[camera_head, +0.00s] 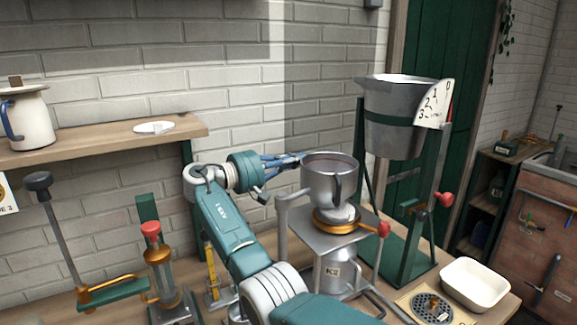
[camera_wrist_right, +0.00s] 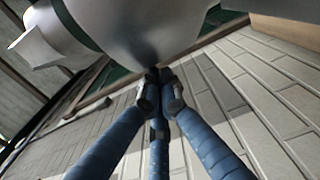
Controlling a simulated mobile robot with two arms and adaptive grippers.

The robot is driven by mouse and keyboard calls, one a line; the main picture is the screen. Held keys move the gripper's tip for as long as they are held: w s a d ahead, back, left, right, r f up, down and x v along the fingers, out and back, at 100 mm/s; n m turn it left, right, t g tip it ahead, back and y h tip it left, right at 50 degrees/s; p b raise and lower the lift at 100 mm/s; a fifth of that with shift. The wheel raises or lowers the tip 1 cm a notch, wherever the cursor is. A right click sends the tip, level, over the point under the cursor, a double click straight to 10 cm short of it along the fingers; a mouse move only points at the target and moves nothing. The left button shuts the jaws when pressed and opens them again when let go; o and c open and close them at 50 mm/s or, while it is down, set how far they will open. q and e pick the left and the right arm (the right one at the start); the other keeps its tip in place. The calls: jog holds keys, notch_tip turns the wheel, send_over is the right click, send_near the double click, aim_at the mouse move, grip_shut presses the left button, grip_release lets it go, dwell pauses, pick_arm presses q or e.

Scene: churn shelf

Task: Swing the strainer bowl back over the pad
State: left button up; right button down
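The grey metal bowl with a handle (camera_head: 319,186), which I take for the strainer bowl, sits above an orange ring (camera_head: 337,219) on a metal stand (camera_head: 310,239). A bent post stands at its left. In the right wrist view a large grey rounded metal body (camera_wrist_right: 150,25) fills the top. My right gripper (camera_head: 298,159) is at the bowl's left, near its rim. In the wrist view the blue fingers of the right gripper (camera_wrist_right: 159,90) come together at the tips, close to the metal; contact is unclear. I cannot tell which thing is the pad. My left gripper is out of view.
A large metal bucket (camera_head: 392,100) with a number dial hangs in a green frame behind right. A white basin (camera_head: 475,284) and a tray with a round drain (camera_head: 432,307) are at front right. A red-topped glass cylinder (camera_head: 158,265) stands left. A wall shelf (camera_head: 100,139) holds a jug (camera_head: 30,118).

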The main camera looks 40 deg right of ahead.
aim_at(306, 161)
jog(key=shift+s+d+f+m+g+y+b, duration=0.15)
jog(key=shift+s+d+m+g+b, duration=0.2)
jog(key=shift+s+g, duration=0.2)
jog(key=shift+s+d+r+m+g+y+b, duration=0.15)
jog(key=shift+s+d+m+g+b, duration=0.1)
jog(key=shift+s+m+g, duration=0.3)
jog(key=shift+s+d+m+g, duration=0.2)
jog(key=shift+s+m+g, duration=0.15)
jog(key=shift+g, duration=0.35)
jog(key=shift+s, duration=0.1)
